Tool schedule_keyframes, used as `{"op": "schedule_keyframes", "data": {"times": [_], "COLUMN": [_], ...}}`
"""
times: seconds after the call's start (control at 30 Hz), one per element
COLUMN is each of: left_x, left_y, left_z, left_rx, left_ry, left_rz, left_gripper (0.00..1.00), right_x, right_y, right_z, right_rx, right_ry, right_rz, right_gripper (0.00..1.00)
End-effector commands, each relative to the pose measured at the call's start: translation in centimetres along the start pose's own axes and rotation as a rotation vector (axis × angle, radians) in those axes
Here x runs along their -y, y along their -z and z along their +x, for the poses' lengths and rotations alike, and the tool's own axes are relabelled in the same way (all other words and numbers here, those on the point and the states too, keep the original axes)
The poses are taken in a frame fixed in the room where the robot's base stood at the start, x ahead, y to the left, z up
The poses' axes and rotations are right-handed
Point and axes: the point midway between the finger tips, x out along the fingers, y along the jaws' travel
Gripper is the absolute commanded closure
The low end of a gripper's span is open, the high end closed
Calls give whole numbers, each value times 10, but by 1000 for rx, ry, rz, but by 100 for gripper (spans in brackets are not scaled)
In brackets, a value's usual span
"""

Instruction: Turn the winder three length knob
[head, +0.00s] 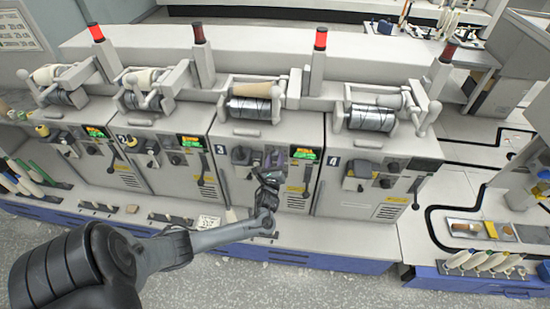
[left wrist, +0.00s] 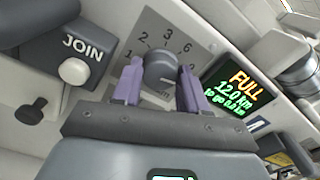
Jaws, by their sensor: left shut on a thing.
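Winder three (head: 227,175) is the third machine from the left, with a "3" on its front. My left gripper (head: 272,163) is at its front panel, just left of the green-lit display (head: 305,153). In the left wrist view the grey round length knob (left wrist: 163,69) sits on a dial plate (left wrist: 150,35) with printed numbers. The two purple fingers of my left gripper (left wrist: 160,80) stand on either side of the knob, shut on it. The display (left wrist: 238,88) reads "FULL", 12.0 km. In the head view the gripper hides the knob. My right gripper is not in view.
A dark "JOIN" block (left wrist: 75,50) with a white button stands left of the dial. Winder four (head: 345,200) stands to the right, other winders to the left. The white ledge (head: 345,235) runs below.

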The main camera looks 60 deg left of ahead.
Motion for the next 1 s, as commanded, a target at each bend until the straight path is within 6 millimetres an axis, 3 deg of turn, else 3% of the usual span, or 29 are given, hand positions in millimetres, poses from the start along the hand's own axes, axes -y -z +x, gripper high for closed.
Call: {"op": "schedule_keyframes", "data": {"times": [0.4,1.0], "left_x": [0,0], "left_y": [-1,0], "left_z": [0,0], "left_rx": [0,1], "left_ry": [-1,0], "left_rz": [-398,-969], "left_gripper": [88,88], "right_x": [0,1], "right_y": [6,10], "right_z": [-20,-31], "right_rx": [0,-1], "right_ry": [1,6], "right_rz": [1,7], "right_gripper": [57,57]}}
